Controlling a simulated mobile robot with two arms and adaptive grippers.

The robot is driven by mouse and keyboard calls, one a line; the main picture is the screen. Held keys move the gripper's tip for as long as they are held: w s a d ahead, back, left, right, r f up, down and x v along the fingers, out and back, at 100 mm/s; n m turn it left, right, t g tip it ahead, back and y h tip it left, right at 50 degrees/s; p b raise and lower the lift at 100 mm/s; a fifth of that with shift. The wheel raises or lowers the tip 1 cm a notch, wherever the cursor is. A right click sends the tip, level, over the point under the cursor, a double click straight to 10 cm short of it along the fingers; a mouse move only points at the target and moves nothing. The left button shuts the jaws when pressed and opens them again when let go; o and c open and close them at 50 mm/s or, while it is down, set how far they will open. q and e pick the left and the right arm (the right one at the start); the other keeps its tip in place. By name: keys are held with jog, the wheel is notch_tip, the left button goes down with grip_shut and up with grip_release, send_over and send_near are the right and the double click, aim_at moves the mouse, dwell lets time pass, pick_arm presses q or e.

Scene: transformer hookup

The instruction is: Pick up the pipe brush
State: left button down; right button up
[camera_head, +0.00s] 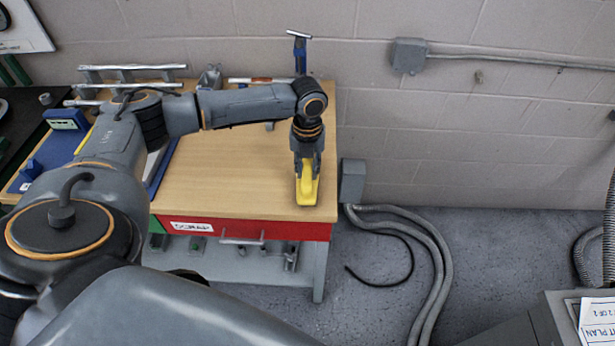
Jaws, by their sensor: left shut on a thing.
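My left gripper (306,166) points down over the front right corner of the wooden workbench (230,185). It is shut on a yellow thing (307,188), which is at the bench top near the front edge. The fingers cover part of the yellow thing, so I cannot tell if it is the pipe brush or if it still touches the wood. No other thing is clearly a pipe brush. My right gripper does not show.
A blue upright tool with a silver crosspiece (300,50) stands at the bench's back right. Metal rails (130,72) and a blue box (66,119) are at the left. A red drawer (262,230) is in front. Grey conduits (430,250) lie on the floor at right.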

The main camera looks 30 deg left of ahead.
pick_arm(q)
jog(key=shift+r, duration=0.1)
jog(key=shift+r+b, duration=0.3)
jog(key=shift+r, duration=0.1)
notch_tip(320, 180, up, 3)
jog(key=shift+s+d+f+b, duration=0.1)
jog(key=shift+s+f+b, duration=0.1)
jog(key=shift+b, duration=0.3)
jog(key=s+r, duration=0.1)
jog(key=r, duration=0.1)
jog(key=s+d+r, duration=0.1)
jog(key=s, duration=0.1)
jog(key=s+d+r+b, duration=0.1)
jog(key=r, duration=0.1)
jog(key=shift+s+d+r, duration=0.15)
jog(key=shift+r, duration=0.2)
jog(key=s+d+r+b, duration=0.1)
jog(key=s+d+r, duration=0.2)
jog(key=s, duration=0.4)
jog(key=shift+s+d+r, duration=0.35)
jog(key=shift+d+r, duration=0.05)
jog(key=shift+d, duration=0.15)
jog(key=c, duration=2)
grip_release()
grip_shut()
